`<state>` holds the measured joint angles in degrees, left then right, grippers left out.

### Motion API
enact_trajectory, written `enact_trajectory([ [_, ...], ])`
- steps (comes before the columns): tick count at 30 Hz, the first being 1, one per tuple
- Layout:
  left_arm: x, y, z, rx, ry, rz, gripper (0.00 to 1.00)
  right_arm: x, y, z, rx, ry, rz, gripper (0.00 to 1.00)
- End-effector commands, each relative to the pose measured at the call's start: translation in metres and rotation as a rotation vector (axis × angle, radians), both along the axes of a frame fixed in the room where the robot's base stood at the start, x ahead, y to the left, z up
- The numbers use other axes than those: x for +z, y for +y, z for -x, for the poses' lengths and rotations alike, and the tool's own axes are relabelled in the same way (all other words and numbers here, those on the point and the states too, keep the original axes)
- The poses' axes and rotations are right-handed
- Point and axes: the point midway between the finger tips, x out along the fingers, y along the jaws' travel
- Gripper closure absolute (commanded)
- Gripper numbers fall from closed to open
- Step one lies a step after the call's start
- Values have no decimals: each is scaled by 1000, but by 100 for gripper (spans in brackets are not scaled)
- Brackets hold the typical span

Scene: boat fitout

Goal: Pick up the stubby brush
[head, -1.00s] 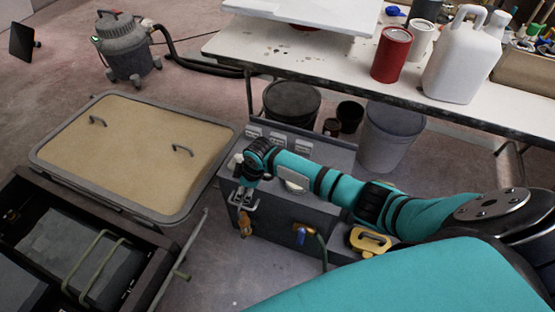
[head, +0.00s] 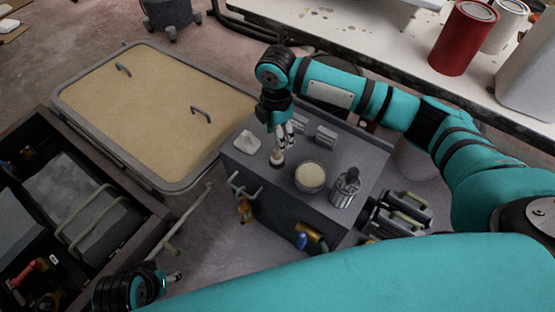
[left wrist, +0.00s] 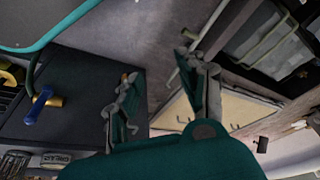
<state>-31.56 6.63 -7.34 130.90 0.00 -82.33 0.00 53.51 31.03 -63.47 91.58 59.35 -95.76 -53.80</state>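A small stubby brush (head: 277,157), pale above with a dark lower end, is over the left part of the grey cabinet's top (head: 300,208). The arm from the right ends in my right gripper (head: 284,142), whose fingers point down at the brush's upper end. The fingers overlap it, and I cannot tell whether they grip it or whether the brush touches the top. My left gripper (head: 174,277) is low at the bottom left in the head view. In the left wrist view its fingers (left wrist: 165,105) are spread with nothing between them.
A round tub (head: 310,177), a metal canister (head: 345,187) and a white pyramid-shaped piece (head: 247,143) share the cabinet top. A framed sand-coloured panel (head: 155,105) lies behind. A workbench (head: 400,70) edges the back right.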

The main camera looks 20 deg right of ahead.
Motion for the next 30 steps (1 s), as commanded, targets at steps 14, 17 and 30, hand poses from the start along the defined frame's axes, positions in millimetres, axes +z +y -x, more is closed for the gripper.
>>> enact_trajectory([
  [14,40,2,12,2,-22,1,60,-47,0,-1,0,0,0,48],
  [17,36,2,13,2,-24,1,60,-61,-1,-1,-1,1,0,48],
  [30,25,2,12,2,-23,1,60,-92,-2,-3,1,-2,-1,48],
])
